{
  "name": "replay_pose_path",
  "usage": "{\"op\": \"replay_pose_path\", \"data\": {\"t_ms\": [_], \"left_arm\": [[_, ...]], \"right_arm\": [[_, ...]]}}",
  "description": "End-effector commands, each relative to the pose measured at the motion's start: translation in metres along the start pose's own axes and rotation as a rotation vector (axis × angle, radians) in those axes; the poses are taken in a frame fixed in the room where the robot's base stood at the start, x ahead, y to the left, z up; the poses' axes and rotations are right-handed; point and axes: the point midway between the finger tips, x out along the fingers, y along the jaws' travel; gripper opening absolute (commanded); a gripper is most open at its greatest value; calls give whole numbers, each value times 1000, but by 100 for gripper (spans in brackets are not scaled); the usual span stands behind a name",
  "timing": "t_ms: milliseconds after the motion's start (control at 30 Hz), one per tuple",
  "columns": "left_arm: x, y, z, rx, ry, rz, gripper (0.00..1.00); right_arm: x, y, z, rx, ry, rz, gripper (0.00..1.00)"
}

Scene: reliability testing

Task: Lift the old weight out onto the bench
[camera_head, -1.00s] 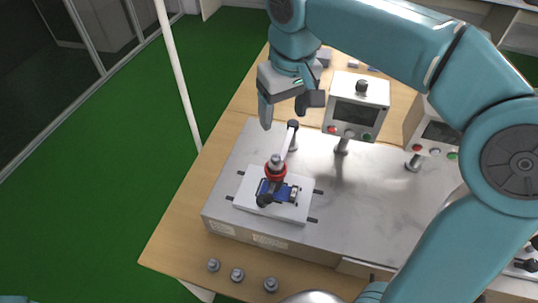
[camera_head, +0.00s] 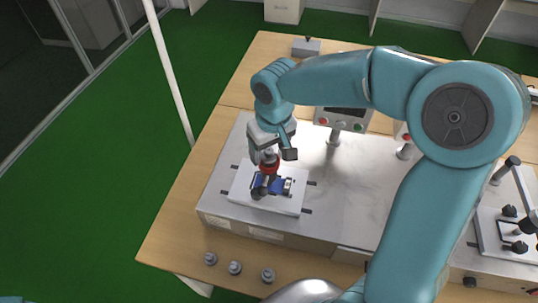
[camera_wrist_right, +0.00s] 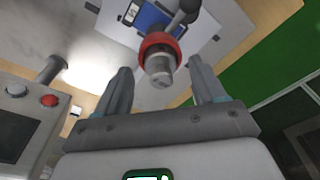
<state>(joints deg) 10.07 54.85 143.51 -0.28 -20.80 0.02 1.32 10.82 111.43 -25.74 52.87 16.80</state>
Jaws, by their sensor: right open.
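The old weight, a small grey metal cylinder (camera_wrist_right: 160,70), stands upright in a red ring (camera_wrist_right: 160,42) on the test fixture. The red ring also shows in the head view (camera_head: 270,168), where my gripper partly hides the weight. My right gripper (camera_head: 273,154) is open just above the ring. In the right wrist view its two fingers stand on either side of the weight, with gaps visible; whether they reach down to its level I cannot tell. The wooden bench (camera_head: 180,235) has bare wood at its left front. My left gripper is not in view.
Several small grey weights, including one at the left (camera_head: 210,258), stand along the bench's front edge. A blue device (camera_head: 287,186) lies on the white fixture plate (camera_head: 243,190). A control box (camera_head: 343,122) stands behind, near my arm.

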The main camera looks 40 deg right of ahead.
Motion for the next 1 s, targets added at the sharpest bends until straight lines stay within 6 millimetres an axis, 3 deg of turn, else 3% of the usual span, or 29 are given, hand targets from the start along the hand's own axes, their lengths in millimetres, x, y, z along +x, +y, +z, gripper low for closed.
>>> {"op": "replay_pose_path", "data": {"t_ms": [300,367,500,533,833,1000], "left_arm": [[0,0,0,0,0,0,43],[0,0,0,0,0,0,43],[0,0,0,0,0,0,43],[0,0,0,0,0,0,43],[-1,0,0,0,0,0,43],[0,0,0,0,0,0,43]], "right_arm": [[10,0,-1,0,1,-1,69],[9,0,-1,0,1,-1,53],[9,0,-1,0,1,-1,7],[9,0,-1,0,1,-1,0],[6,0,-2,0,4,-1,0],[-10,0,-4,0,7,0,0]]}}
